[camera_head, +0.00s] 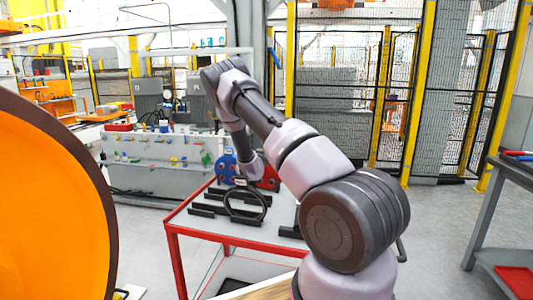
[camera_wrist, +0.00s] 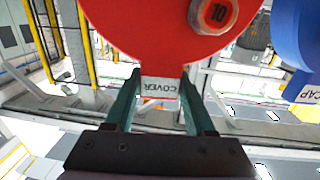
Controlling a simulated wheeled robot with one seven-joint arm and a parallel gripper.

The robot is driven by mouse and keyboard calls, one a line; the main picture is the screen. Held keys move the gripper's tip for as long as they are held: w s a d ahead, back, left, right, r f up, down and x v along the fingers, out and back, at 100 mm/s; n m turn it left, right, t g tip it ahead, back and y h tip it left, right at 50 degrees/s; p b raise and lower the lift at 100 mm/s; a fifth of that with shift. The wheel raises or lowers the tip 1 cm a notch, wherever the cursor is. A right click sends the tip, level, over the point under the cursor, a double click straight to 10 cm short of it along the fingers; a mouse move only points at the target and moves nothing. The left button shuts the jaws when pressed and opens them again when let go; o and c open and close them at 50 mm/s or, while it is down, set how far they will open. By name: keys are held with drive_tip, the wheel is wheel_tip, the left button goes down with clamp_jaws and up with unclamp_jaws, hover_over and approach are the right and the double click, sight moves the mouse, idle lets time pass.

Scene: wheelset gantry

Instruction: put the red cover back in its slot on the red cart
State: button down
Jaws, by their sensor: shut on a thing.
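The red cover (camera_wrist: 150,35) is a round red disc with a dark knob marked 10 and a tab labelled COVER. In the wrist view, my gripper (camera_wrist: 160,85) is shut on that tab, one green finger on each side. In the head view the cover (camera_head: 270,178) shows beside my wrist, above the far part of the red cart (camera_head: 210,235), partly hidden by the arm. Black slotted rails (camera_head: 209,212) lie on the cart's grey top. I cannot tell whether the cover touches a slot.
A blue disc labelled CAP (camera_wrist: 297,40) stands close beside the cover; it also shows in the head view (camera_head: 226,167). A black ring (camera_head: 245,206) stands on the rails. A large orange wheel (camera_head: 50,210) fills the left. A grey bench (camera_head: 490,190) is at the right.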

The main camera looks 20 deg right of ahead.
drive_tip(key=shift+f, duration=0.2)
drive_tip(key=shift+c, duration=0.8)
unclamp_jaws()
drive_tip(key=shift+f, duration=0.1)
wheel_tip(320, 180, up, 10)
